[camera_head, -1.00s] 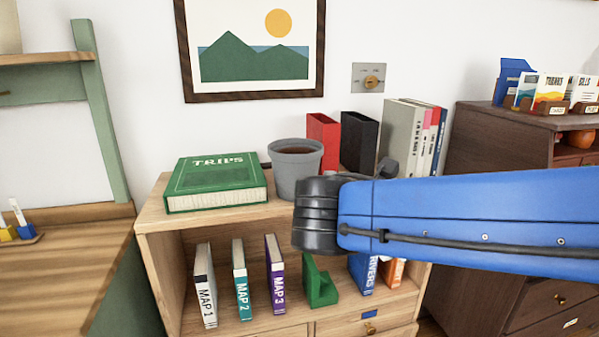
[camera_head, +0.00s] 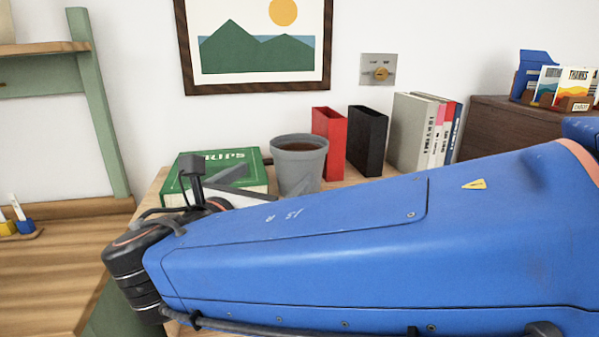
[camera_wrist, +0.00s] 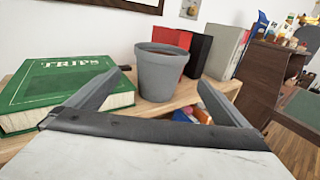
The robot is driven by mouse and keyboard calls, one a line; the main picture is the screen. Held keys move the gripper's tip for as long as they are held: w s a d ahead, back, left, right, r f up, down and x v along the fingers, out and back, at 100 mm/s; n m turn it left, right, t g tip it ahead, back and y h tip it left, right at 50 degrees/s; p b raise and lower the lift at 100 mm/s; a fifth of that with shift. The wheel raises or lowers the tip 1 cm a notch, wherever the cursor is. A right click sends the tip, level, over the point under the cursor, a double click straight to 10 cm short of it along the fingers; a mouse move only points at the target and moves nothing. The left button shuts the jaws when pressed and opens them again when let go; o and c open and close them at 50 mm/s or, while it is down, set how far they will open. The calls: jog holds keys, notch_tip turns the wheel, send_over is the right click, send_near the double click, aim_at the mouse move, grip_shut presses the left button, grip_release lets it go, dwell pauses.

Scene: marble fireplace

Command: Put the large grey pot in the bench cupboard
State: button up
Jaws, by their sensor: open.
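The large grey pot (camera_head: 298,164) has dark brown contents and stands upright on top of the light wooden bookcase (camera_head: 345,183). In the head view my arm hides its lower front. In the wrist view the pot (camera_wrist: 162,74) is upright ahead of my fingers, framed between them. My gripper (camera_head: 262,183) is open and empty, low beside the pot's left side in the head view. Its spread fingers also show in the wrist view (camera_wrist: 160,80). I cannot tell whether a finger touches the pot. I cannot identify the bench cupboard in these views.
The green TRIPS book (camera_head: 245,165) lies left of the pot. A red holder (camera_head: 328,140), a black holder (camera_head: 367,140) and several upright books (camera_head: 425,130) stand to its right. A wooden desk (camera_head: 60,255) is at the left. My arm covers the bookcase front.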

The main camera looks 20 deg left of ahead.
aim_at(299, 155)
jog(key=w, duration=1.4)
jog(key=shift+w+d+f, duration=0.3)
jog(key=shift+f, duration=0.05)
jog(key=c, duration=0.8)
jog(key=shift+c, duration=0.7)
jog(key=shift+r, duration=0.1)
